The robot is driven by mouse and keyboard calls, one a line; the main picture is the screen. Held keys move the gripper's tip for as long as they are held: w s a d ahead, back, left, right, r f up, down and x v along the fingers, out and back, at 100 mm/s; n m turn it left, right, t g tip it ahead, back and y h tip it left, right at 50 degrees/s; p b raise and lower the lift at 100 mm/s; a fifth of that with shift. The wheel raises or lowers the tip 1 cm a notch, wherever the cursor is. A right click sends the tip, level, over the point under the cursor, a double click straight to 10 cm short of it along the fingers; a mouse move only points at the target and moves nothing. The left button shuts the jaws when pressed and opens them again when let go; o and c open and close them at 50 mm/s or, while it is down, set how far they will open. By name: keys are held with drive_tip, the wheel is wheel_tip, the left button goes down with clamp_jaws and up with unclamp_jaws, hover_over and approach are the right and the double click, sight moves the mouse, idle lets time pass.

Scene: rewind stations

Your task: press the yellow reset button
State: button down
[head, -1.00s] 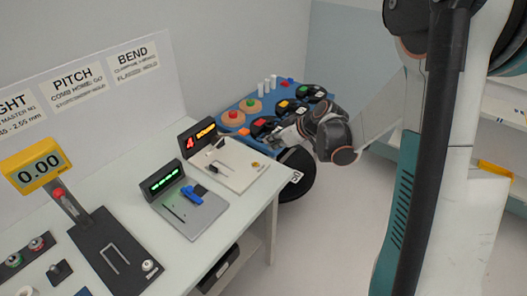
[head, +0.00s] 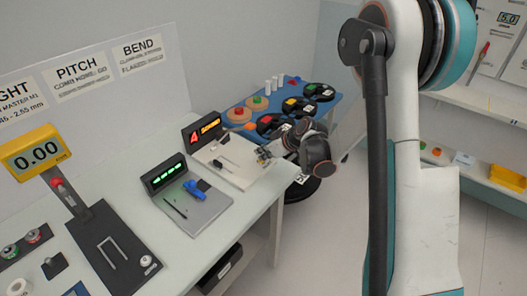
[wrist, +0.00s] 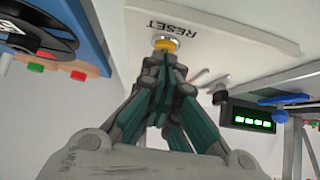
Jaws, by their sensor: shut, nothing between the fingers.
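The yellow reset button (wrist: 165,44) sits in a pale ring on a cream panel (wrist: 225,50) beside the word RESET, in the wrist view. My gripper (wrist: 163,64) is shut and empty, its fingertips right at the button's edge in that picture. I cannot tell whether they touch it. In the head view my gripper (head: 264,155) is over the right end of the cream station plate (head: 238,172), and it hides the button there. The station's dark display (head: 203,131) shows a red 4 and orange text.
A grey station (head: 205,212) with a blue clip and green display stands left of the cream plate. A blue board (head: 346,113) with several dark reels lies behind my gripper. A yellow gauge (head: 36,152) reads 0.00 at far left. Floor right of the table is clear.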

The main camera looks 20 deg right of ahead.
drive_tip(key=shift+s+f+b, duration=0.15)
drive_tip(key=shift+f+b, duration=0.55)
drive_tip(key=shift+f, duration=0.1)
drive_tip(key=shift+r+p, duration=0.3)
drive_tip(key=shift+r, duration=0.1)
drive_tip(key=r+p, duration=0.1)
drive_tip(key=r, duration=0.2)
drive_tip(key=r+p, duration=0.1)
drive_tip(key=shift+s+d+r+p, duration=0.25)
drive_tip(key=shift+p, duration=0.05)
drive_tip(key=p+v, duration=0.2)
drive_tip(key=v, duration=0.6)
drive_tip(key=shift+s+d, duration=0.25)
drive_tip(key=shift+s, duration=0.1)
drive_tip(key=shift+r, duration=0.15)
